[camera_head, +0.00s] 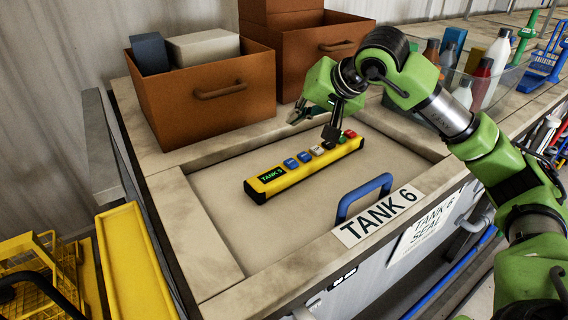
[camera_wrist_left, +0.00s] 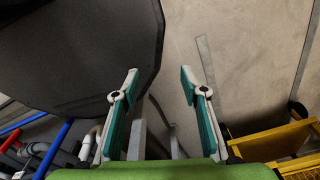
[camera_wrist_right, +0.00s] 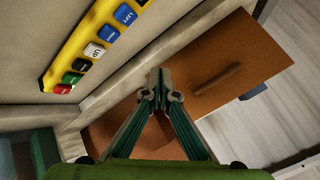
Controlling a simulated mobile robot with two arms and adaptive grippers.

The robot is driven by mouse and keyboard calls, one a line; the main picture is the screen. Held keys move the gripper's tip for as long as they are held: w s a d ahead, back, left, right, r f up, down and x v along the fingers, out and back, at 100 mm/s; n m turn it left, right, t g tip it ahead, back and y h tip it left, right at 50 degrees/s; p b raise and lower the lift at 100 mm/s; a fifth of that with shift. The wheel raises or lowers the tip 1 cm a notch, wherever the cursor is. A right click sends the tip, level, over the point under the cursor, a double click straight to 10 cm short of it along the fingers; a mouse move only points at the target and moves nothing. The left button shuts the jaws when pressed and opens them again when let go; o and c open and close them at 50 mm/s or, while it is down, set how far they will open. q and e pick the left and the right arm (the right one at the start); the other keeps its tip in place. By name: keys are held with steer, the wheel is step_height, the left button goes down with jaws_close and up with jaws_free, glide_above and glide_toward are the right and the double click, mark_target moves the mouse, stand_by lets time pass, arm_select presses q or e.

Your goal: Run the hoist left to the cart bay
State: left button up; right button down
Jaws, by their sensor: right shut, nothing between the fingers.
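The yellow hoist pendant (camera_head: 302,167) lies on the pale tank cover and its display reads TANK 5. Its row of buttons has two blue ones (camera_head: 298,159), a white one (camera_head: 317,150), then black, green and red ones. The right wrist view shows the pendant (camera_wrist_right: 75,45) at the upper left, with the white button reading UP. My right gripper (camera_head: 296,116) is shut and empty, just beyond the pendant, its tips (camera_wrist_right: 160,76) pointing toward a brown box. My left gripper (camera_wrist_left: 160,80) is open and empty in its wrist view; I cannot make it out in the head view.
Two brown boxes (camera_head: 205,102) stand behind the pendant. A blue handle (camera_head: 363,197) sits beside the TANK 6 label (camera_head: 376,216) at the front. Bottles in a clear bin (camera_head: 466,82) stand at the right. Yellow racking (camera_head: 40,265) is at lower left. The cover around the pendant is clear.

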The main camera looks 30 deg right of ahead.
steer(key=f, duration=0.1)
steer(key=f+b, duration=0.2)
steer(key=shift+a, duration=0.25)
steer(key=b, duration=0.4)
glide_above(294, 163)
step_height(294, 163, down, 5)
steer(key=shift+r, duration=0.15)
arm_select(q)
step_height(294, 163, down, 7)
steer(key=shift+d+b, duration=0.2)
steer(key=shift+b, duration=0.25)
arm_select(e)
steer(key=shift+w+f, duration=0.1)
steer(key=shift+f, duration=0.45)
arm_select(q)
steer(key=shift+a, duration=0.3)
steer(key=shift+f+b, duration=0.4)
arm_select(e)
steer(key=shift+f, duration=0.4)
